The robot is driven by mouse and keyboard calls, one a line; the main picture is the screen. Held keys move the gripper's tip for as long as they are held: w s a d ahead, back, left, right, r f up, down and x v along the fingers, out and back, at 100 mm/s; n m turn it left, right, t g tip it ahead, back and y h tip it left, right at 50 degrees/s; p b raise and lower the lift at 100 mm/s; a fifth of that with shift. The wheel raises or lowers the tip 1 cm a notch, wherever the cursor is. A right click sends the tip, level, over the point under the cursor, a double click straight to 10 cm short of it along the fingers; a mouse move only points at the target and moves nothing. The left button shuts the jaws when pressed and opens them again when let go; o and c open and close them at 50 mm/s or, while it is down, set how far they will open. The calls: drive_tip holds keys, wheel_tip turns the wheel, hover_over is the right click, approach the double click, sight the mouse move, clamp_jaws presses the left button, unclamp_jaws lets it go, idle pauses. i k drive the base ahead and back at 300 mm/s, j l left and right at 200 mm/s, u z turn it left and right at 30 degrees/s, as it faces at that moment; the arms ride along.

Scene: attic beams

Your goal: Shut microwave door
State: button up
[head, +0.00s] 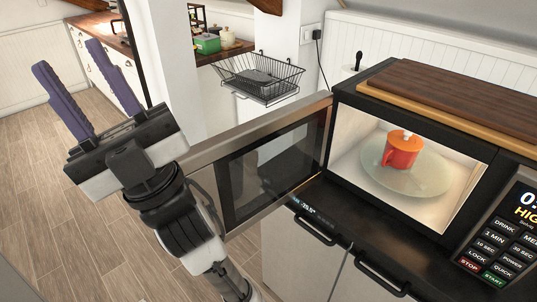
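The microwave (505,148) stands on a dark counter at the right. Its door (270,172) is wide open and swung out to the left, hinged at the cavity's left edge. Inside, an orange-red mug (402,150) stands on the glass turntable (430,180). My gripper (88,76) is at the left, its two purple fingers pointing up and spread apart with nothing between them. My arm passes close to the door's outer left end and covers part of it. I cannot tell whether they touch.
A wooden board (450,80) lies on the microwave. A black wire basket (262,78) hangs on the white wall behind the door. Cabinets with black handles (315,230) are below the counter. Open wooden floor (40,190) lies at the left.

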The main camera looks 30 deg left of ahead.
sight(206, 162)
drive_tip(key=k+j, duration=0.1)
drive_tip(key=j, duration=0.2)
drive_tip(key=k+j+z, duration=0.15)
drive_tip(key=k+j, duration=0.1)
drive_tip(key=j, duration=0.3)
drive_tip(key=k+j+z, duration=0.2)
drive_tip(key=j, duration=0.3)
drive_tip(key=j+z, duration=0.2)
drive_tip(key=j, duration=0.3)
drive_tip(key=i+j+z, duration=0.2)
drive_tip(key=j, duration=0.3)
drive_tip(key=j+z, duration=0.2)
drive_tip(key=j, duration=0.3)
drive_tip(key=i+j, duration=0.1)
drive_tip(key=j, duration=0.2)
drive_tip(key=i+j+z, duration=0.15)
drive_tip(key=k+j, duration=0.05)
drive_tip(key=j, duration=0.05)
